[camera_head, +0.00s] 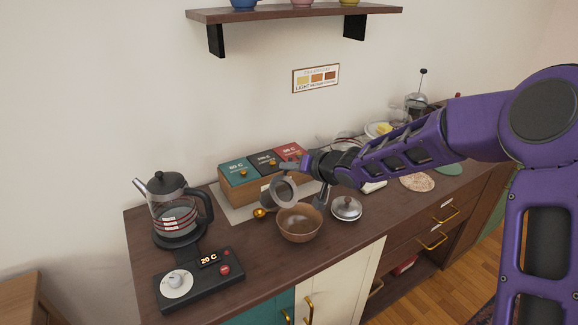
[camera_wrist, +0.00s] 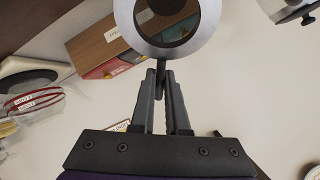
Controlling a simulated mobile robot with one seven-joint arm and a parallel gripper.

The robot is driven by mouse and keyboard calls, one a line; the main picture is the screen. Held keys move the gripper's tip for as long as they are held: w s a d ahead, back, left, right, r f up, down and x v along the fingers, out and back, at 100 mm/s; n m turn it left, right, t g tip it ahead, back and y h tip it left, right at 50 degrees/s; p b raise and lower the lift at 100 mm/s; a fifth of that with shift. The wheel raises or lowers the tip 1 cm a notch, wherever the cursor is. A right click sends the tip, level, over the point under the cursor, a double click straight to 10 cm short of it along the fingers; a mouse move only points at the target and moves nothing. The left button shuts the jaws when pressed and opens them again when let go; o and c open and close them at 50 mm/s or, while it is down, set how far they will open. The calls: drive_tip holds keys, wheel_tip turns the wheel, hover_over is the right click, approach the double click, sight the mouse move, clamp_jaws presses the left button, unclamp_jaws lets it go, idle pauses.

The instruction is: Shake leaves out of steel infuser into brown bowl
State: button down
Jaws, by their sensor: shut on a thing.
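The steel infuser (camera_head: 284,191) is a ring-rimmed round piece, held tilted on its side just above and behind the brown bowl (camera_head: 299,236). In the wrist view the infuser's metal rim (camera_wrist: 205,22) is near the top, with a dark opening. My gripper (camera_head: 310,166) is shut on the infuser's thin handle; its fingers (camera_wrist: 161,75) also show in the wrist view. The bowl stands on the counter; its inside looks brown, and I cannot make out leaves in it or in the infuser.
A box with several colored compartments (camera_head: 232,196) stands behind the bowl. A metal lid (camera_head: 346,208) is to the bowl's right and a gold scoop (camera_head: 260,212) to its left. A glass kettle (camera_head: 175,212) and black base unit (camera_head: 199,281) stand at left. The counter's front edge is close to the bowl.

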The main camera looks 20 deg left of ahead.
drive_tip(key=shift+s+d+r+t+y+b, duration=0.1)
drive_tip(key=shift+d+t+y+b, duration=0.3)
drive_tip(key=shift+d+y, duration=0.15)
drive_tip(key=shift+d+r+m+y+b, duration=0.1)
drive_tip(key=shift+d+m+y+b, duration=0.25)
drive_tip(key=shift+y+b, duration=0.25)
drive_tip(key=shift+s+d+t+y+b, duration=0.2)
drive_tip(key=shift+d+t+y+b, duration=0.3)
drive_tip(key=shift+b, duration=0.3)
drive_tip(key=shift+s+d+m+y+b, duration=0.1)
drive_tip(key=shift+d+m+y+b, duration=0.15)
drive_tip(key=shift+y+b, duration=0.45)
drive_tip(key=shift+s+d+m+t+y+b, duration=0.25)
drive_tip(key=shift+d+m+t+y+b, duration=0.65)
drive_tip(key=shift+b, duration=2.1)
